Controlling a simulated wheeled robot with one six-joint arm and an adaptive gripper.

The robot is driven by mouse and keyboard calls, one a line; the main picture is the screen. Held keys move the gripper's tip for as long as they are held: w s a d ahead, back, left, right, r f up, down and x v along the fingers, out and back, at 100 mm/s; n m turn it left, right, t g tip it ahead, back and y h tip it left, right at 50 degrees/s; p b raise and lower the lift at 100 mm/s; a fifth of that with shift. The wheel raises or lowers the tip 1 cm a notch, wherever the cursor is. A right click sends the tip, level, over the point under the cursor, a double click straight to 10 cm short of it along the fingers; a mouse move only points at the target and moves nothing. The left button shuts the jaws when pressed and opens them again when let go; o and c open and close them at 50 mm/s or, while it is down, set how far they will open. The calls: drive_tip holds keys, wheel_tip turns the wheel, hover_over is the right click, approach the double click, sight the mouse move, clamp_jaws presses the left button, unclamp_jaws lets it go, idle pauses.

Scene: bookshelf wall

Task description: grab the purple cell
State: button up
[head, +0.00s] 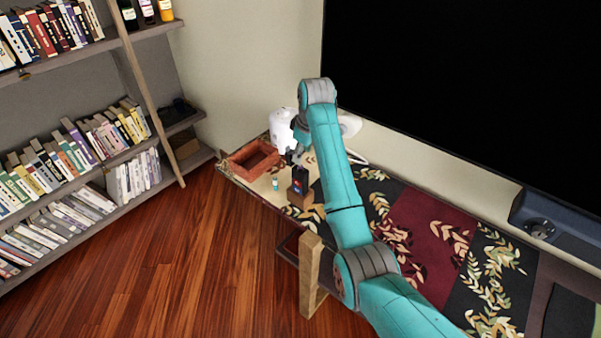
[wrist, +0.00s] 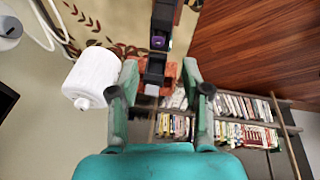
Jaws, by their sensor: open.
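A small purple piece (wrist: 158,41), apparently the purple cell, shows in the wrist view as the end of something set in a dark upright holder (wrist: 165,14). In the head view I cannot make out the purple; the dark holder (head: 300,180) stands on a brown block on the table, with small red and blue marks. My gripper (wrist: 160,72) is open, its two fingers apart on either side of the dark body, with the purple end just beyond the tips. In the head view my gripper (head: 294,155) is above and behind the holder, partly hidden by my arm. I cannot tell whether it touches.
A small teal cylinder (head: 275,184) stands left of the holder. A red-brown open box (head: 254,159) sits at the table's left end. A white rounded object (head: 282,130) stands behind; it also shows in the wrist view (wrist: 92,76). A large black screen (head: 450,80) backs the table.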

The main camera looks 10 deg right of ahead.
sight(300, 166)
drive_tip(key=shift+d+x, duration=0.2)
drive_tip(key=shift+x, duration=2.85)
drive_tip(key=shift+s, duration=0.1)
clamp_jaws()
